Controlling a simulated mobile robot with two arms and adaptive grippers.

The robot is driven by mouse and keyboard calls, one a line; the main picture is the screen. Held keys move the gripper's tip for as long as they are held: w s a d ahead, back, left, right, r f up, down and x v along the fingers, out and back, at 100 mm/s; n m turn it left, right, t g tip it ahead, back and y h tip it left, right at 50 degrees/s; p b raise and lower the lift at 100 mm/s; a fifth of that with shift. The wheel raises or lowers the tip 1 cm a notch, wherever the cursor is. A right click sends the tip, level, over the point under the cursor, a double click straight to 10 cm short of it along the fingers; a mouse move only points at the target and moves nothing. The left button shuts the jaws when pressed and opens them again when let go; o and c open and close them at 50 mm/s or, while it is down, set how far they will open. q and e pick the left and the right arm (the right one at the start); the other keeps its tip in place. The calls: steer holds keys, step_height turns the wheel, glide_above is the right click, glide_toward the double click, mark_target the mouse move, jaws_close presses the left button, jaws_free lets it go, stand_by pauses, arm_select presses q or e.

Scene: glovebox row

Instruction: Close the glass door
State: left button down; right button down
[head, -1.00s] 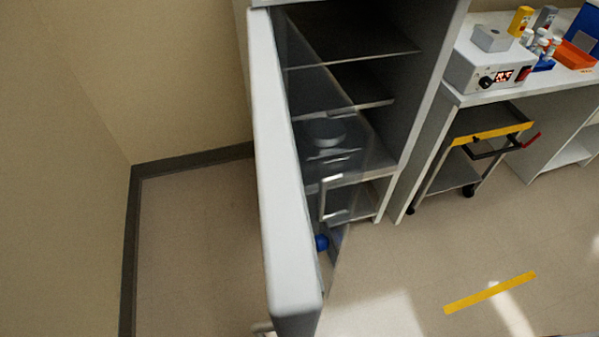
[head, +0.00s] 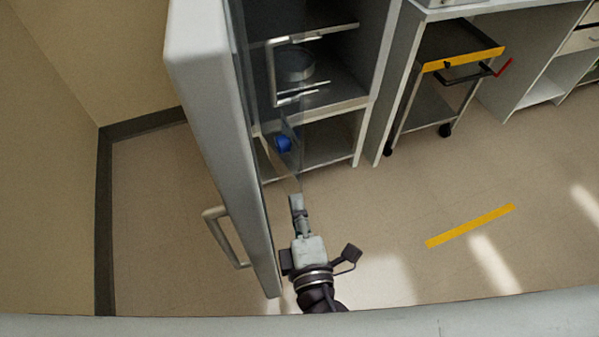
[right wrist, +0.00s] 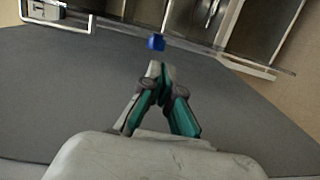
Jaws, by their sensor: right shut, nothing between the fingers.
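The glass door (head: 205,125) stands open in the head view, its pale thick frame seen nearly edge-on. A bar handle (head: 225,238) sticks out on its left side. The cabinet (head: 362,110) is open behind it, to the right. My right gripper (head: 297,203) is shut and empty, to the right of the door's lower part, on the side facing the cabinet. I cannot tell whether it touches the glass. In the right wrist view, the closed fingertips (right wrist: 158,70) point towards a small blue object (right wrist: 157,42). My left gripper is not in view.
A round dish (head: 295,66) sits on a cabinet shelf, partly seen through the glass. A cart with a yellow edge (head: 462,58) stands under the bench at right. The floor (head: 400,210) in front is clear, with a yellow tape strip (head: 470,225). A wall is at left.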

steer(key=w+r+p, duration=0.2)
steer(key=w+p, duration=0.1)
steer(key=w, duration=0.6)
steer(key=shift+w+a+t, duration=0.3)
steer(key=shift+w+a, duration=0.05)
